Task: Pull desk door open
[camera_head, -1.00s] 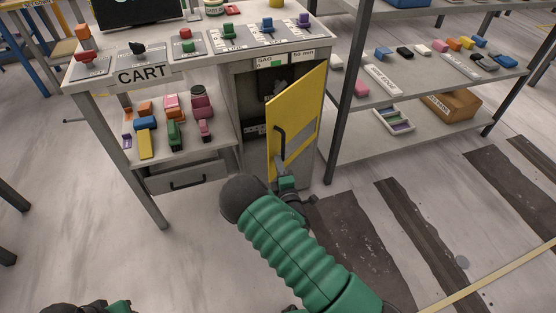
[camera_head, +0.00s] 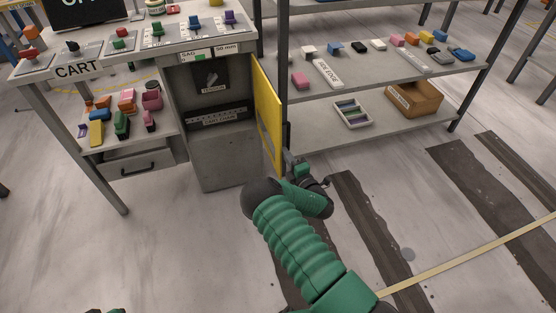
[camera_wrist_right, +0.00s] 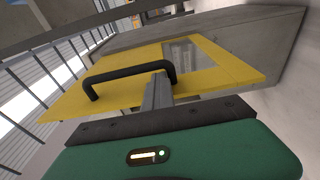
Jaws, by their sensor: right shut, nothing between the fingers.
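The yellow desk door (camera_head: 267,112) stands swung wide open on the right side of the desk's cabinet (camera_head: 212,128), seen nearly edge-on. In the right wrist view, the door (camera_wrist_right: 215,72) fills the middle, with a black bar handle (camera_wrist_right: 125,73) on its face. My right gripper (camera_head: 292,163) is at the door's lower outer edge. Its shut, empty fingers (camera_wrist_right: 158,88) are close to one end of the handle; I cannot tell whether they touch it. The handle is hidden in the head view. My left gripper is not in view.
A metal shelf (camera_head: 350,85) with small blocks, a tray (camera_head: 352,114) and a cardboard box (camera_head: 414,98) stands right of the door. A drawer (camera_head: 140,165) is left of the cabinet. The floor in front is clear, with dark strips.

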